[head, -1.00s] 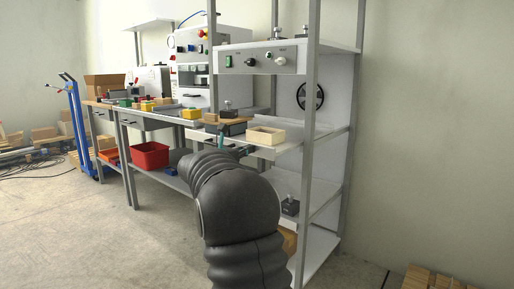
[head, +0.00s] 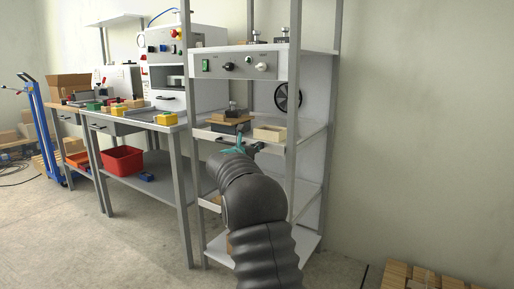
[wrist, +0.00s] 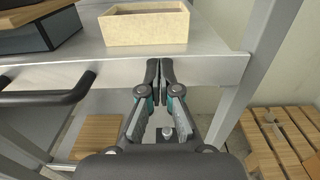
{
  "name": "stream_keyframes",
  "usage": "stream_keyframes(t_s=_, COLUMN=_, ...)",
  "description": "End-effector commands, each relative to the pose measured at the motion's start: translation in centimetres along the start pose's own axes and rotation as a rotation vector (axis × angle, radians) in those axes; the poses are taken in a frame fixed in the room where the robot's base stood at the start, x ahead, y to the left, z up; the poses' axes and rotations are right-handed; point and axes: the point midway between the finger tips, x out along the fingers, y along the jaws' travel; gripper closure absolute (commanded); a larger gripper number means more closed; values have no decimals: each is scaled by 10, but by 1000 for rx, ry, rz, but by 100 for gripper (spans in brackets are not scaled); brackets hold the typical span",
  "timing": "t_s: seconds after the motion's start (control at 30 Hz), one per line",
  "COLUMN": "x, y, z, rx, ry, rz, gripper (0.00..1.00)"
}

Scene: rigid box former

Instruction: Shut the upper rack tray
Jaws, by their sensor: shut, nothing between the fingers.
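The upper rack tray (wrist: 215,66) is a grey metal shelf with a pale front lip; it also shows in the head view (head: 237,144), between the rack's posts. Its lip ends beside the right front post in the wrist view; I cannot tell if it is fully in. A black bar handle (wrist: 50,97) sticks out from its front at left. A cream open box (wrist: 146,27) and a dark block with a wooden top (wrist: 38,32) stand on it. My gripper (wrist: 159,64) is shut and empty, fingertips at the lip right of the handle, seemingly touching it.
The rack's metal post (wrist: 262,75) stands close right of my gripper. A control panel (head: 243,65) sits above the tray. A workbench with a red bin (head: 122,160) below is at left. Wooden pallets (head: 425,277) lie on the floor at right.

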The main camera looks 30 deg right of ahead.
Motion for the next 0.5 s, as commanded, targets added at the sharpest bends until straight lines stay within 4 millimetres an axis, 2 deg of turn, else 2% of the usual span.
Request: stream_keyframes(t_s=0.5, x=7, y=-12, z=1, rx=1, ry=-3, rz=-18, gripper=100)
